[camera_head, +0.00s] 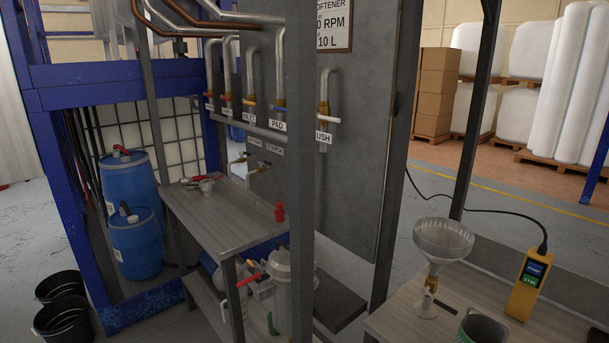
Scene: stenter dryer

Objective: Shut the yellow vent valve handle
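I cannot clearly pick out a yellow vent valve handle. Two small brass-coloured valves, the left one (238,160) and the right one (262,167), stick out low on the grey panel, below two small labels too small to read surely. Above them, several vertical pipes carry brass valves with coloured lever handles, among them a white handle (327,120) above the label ending in "USH". A red-handled valve (250,281) sits on a metal canister (291,283) under the bench. Neither of my grippers is in view.
A grey upright post (299,170) stands close in front of the pipes and panel. The bench (232,217) holds a loose metal fitting (207,185) and a red piece (280,212). A funnel (443,240) and yellow pendant (529,285) stand at right. Blue drums (133,190) stand left.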

